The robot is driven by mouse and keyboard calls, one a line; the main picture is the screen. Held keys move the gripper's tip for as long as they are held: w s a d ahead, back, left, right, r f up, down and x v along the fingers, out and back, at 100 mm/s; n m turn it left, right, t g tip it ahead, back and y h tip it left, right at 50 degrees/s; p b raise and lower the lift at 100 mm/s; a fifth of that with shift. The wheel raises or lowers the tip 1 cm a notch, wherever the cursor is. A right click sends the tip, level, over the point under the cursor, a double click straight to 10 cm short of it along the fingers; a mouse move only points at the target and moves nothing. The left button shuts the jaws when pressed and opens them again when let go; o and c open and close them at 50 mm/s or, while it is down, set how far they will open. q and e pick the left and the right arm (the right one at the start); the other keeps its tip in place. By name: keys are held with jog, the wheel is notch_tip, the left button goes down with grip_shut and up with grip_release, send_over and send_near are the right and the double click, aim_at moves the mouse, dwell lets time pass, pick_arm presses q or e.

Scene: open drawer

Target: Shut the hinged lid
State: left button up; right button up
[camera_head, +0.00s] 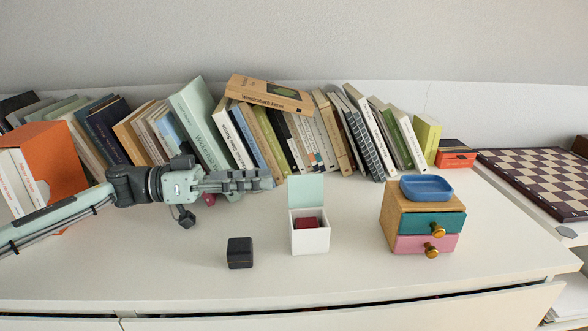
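A small white box (311,240) stands on the white top near the middle. Its hinged lid (306,191) is open and stands upright at the back, with its pale green face toward me. A dark red object (307,223) sits inside the box. My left gripper (268,179) reaches in from the left, above the top and in front of the books. Its fingers point right, toward the lid, with a small gap to it in the picture. It holds nothing that I can see; the finger opening is hard to make out. My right gripper is not in view.
A small black box (240,253) stands left of the white box. A wooden two-drawer unit (396,224) with a blue tray (427,188) on top stands to the right. A row of books (205,125) lines the back. A chessboard (540,178) lies at far right.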

aim_at(295, 177)
pick_arm(q)
jog(key=d, duration=0.6)
jog(key=shift+s+d, duration=0.1)
jog(key=shift+d, duration=0.45)
jog(key=shift+c, duration=0.5)
jog(key=c, duration=0.7)
grip_shut()
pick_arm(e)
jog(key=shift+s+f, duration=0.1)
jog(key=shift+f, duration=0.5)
